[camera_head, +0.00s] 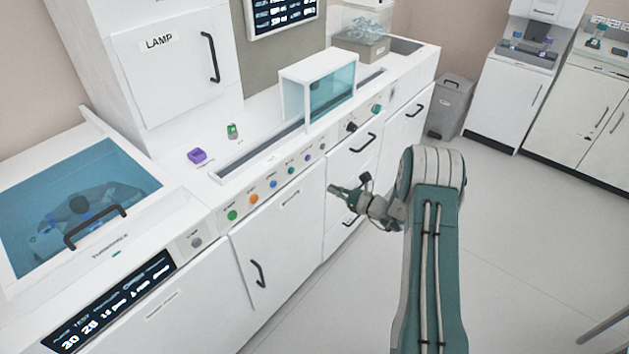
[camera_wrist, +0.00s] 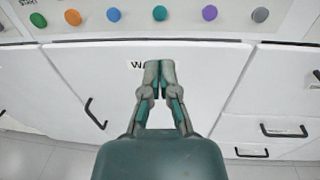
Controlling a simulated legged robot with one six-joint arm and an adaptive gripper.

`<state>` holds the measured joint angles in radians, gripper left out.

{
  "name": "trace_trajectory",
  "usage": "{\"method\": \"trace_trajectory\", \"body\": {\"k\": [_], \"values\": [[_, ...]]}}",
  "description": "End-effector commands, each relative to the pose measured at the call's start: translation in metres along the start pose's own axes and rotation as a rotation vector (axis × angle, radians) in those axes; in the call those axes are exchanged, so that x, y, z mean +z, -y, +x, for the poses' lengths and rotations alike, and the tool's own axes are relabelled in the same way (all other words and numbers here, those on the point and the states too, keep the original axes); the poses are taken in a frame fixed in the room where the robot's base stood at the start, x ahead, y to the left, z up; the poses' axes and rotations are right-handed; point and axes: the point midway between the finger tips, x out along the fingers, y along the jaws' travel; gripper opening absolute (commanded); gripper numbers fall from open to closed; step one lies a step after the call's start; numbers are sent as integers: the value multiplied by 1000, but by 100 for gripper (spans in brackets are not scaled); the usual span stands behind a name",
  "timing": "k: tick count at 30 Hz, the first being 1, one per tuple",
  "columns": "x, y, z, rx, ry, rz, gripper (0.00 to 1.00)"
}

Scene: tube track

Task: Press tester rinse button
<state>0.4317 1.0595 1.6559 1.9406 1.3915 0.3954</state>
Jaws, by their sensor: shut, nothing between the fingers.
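A row of round buttons runs along the front panel of the white counter: green (camera_head: 232,215), orange (camera_head: 253,198), blue (camera_head: 273,184), teal (camera_head: 291,171), purple (camera_head: 307,158) and grey (camera_head: 322,147). Their labels are too small to read in the head view, so I cannot tell which is rinse. The wrist view shows the same row along its top, with the teal button (camera_wrist: 160,13) above the fingertips. My gripper (camera_head: 333,190) is shut and empty, in front of the cabinet doors below the row. Its fingers (camera_wrist: 159,70) are together and appear apart from the buttons.
A clear-walled box (camera_head: 318,85) stands over the counter's slot. A purple block (camera_head: 197,156) and a small green-topped item (camera_head: 232,131) sit beside it. Black door handles (camera_head: 258,273) stick out below the panel. The floor to the right is open.

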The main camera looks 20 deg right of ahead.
Motion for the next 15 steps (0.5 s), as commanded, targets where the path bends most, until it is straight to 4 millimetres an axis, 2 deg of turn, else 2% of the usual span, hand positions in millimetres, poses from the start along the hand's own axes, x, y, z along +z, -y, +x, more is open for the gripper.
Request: {"method": "trace_trajectory", "body": {"k": [15], "values": [[0, -2, 96, 3, 0, -1, 0]]}}
